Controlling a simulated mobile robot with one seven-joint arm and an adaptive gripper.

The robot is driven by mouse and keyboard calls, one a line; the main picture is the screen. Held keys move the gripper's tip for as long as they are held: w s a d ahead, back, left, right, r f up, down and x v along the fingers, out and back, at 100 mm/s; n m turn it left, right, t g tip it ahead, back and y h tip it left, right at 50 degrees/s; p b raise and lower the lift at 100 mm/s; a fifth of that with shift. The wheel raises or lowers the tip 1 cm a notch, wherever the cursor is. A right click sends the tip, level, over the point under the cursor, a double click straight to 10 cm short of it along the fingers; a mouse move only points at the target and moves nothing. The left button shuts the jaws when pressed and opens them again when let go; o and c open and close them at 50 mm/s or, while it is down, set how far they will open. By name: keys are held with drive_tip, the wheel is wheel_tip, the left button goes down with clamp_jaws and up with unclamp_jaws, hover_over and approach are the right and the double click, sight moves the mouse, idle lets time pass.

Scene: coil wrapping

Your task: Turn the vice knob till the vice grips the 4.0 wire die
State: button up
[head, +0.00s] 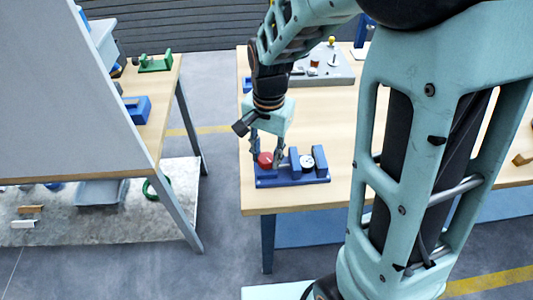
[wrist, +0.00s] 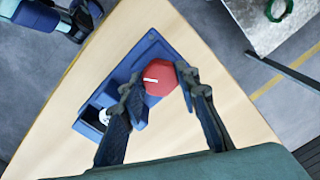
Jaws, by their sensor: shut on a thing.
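The blue vice (head: 293,179) sits near the front left corner of the wooden table, and it also shows in the wrist view (wrist: 152,47). Its red knob (head: 265,160) is at the left end; in the wrist view the knob (wrist: 159,78) has a white mark on its face. My gripper (head: 266,156) reaches down from above and is shut on the knob, one finger on each side. The round white die (head: 307,162) stands between the vice's blue jaws. In the wrist view the die (wrist: 105,116) is partly hidden by a finger, and I cannot tell whether both jaws touch it.
A grey plate (head: 325,70) with small parts lies farther back on the same table. Another bench at left holds a green device (head: 155,62) and a blue block (head: 137,108). A grey panel (head: 70,90) fills the left. Bare wood lies right of the vice.

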sight(267, 158)
idle(0.3)
drive_tip(key=o, duration=1.2)
drive_tip(key=shift+c, duration=0.2)
drive_tip(key=shift+r, duration=0.1)
wheel_tip(267, 158, up, 12)
drive_tip(key=shift+d, duration=0.15)
